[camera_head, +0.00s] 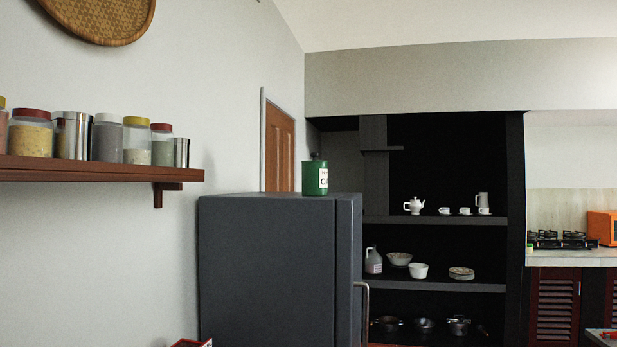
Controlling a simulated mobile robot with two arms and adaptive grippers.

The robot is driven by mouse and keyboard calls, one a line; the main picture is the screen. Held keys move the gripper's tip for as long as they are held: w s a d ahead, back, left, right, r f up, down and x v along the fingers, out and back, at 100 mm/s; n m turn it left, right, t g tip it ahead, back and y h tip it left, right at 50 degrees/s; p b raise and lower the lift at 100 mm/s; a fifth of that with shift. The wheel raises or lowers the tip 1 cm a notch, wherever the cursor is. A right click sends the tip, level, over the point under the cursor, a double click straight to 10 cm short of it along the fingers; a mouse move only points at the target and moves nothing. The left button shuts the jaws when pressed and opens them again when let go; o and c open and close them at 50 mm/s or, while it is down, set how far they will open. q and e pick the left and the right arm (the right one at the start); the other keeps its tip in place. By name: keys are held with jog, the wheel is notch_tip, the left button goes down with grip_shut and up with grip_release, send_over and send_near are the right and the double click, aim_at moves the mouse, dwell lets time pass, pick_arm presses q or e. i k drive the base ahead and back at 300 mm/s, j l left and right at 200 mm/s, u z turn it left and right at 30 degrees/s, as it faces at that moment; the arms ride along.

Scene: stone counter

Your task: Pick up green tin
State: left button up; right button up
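The green tin (313,180) stands upright on top of a dark grey fridge (268,265), near the right end of its top. The tin has a white label with dark lettering, partly turned to the right, and a small dark piece on its top. Nothing touches the tin except the fridge top. Neither of my grippers shows in the head view.
A wooden wall shelf (100,171) with several jars juts out at the left. Behind the fridge, dark shelves (440,220) hold a teapot, cups, bowls and pots. A counter with a black stove (562,240) is at the far right. The fridge top around the tin is clear.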

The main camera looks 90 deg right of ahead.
aim_at(314, 175)
jog(key=z, duration=0.95)
jog(key=j+z, duration=0.1)
jog(key=z, duration=0.35)
jog(key=k+z, duration=0.1)
jog(key=z, duration=1.3)
